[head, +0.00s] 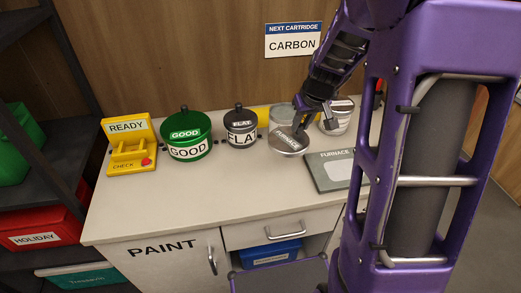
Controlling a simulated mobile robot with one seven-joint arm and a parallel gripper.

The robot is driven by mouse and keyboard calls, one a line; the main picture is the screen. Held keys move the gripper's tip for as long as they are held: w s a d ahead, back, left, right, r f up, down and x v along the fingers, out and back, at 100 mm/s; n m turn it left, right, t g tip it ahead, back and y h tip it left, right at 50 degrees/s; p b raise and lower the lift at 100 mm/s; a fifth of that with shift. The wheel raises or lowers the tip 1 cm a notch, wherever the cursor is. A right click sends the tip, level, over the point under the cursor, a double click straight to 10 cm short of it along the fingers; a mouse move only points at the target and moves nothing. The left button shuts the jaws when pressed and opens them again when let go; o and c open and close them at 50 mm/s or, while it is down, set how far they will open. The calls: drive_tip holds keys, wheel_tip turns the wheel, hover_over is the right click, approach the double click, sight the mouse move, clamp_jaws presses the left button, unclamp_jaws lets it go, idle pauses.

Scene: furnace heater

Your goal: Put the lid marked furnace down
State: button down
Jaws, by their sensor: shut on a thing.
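My gripper (299,122) is shut on the silver round lid marked furnace (287,145). The lid is over the right half of the counter, in front of a grey cylindrical container (281,117) that it partly hides. I cannot tell whether the lid touches anything below it. A grey flat plate (322,179) with a label starting "FURNACE" and a paler panel lies on the counter, just right of the lid. My arm hides its right part.
A yellow READY stand (130,152), a green GOOD pot (187,151) and a grey FLAT pot (241,139) stand left of the lid. A silver canister (343,113) stands behind right. The counter (190,205) is clear along its front. A CARBON sign (292,43) hangs on the wall.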

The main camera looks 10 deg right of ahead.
sight(303, 141)
drive_tip(key=shift+s+f+m, duration=0.15)
drive_tip(key=shift+s+m, duration=0.15)
drive_tip(key=shift+s, duration=0.2)
drive_tip(key=f, duration=0.2)
drive_tip(key=f+b, duration=0.1)
drive_tip(key=f, duration=0.3)
drive_tip(key=shift+s+f, duration=0.15)
drive_tip(key=shift+s, duration=0.1)
drive_tip(key=shift+f+b, duration=0.7)
drive_tip(key=shift+f, duration=1.2)
drive_tip(key=shift+f, duration=0.1)
drive_tip(key=shift+f, duration=0.15)
drive_tip(key=c, duration=0.7)
unclamp_jaws()
